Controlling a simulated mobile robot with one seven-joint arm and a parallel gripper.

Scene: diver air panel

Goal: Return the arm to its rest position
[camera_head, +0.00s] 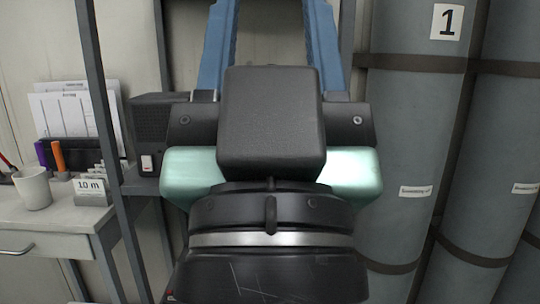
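My gripper (271,12) fills the middle of the view, seen from behind its black housing and pale green sides. Its two blue fingers point up and away and stand well apart. Their tips are cut off by the top edge of the picture. The part of the gap that shows holds nothing, only the wall behind.
Tall grey-blue cylinders (405,130) with dark straps stand close at the right, one labelled 1 (447,22). At the left, a desk (50,243) holds a white mug (33,188), a "10 m" card (90,192) and papers (75,112). A black box (158,125) sits on a dark metal frame (97,90).

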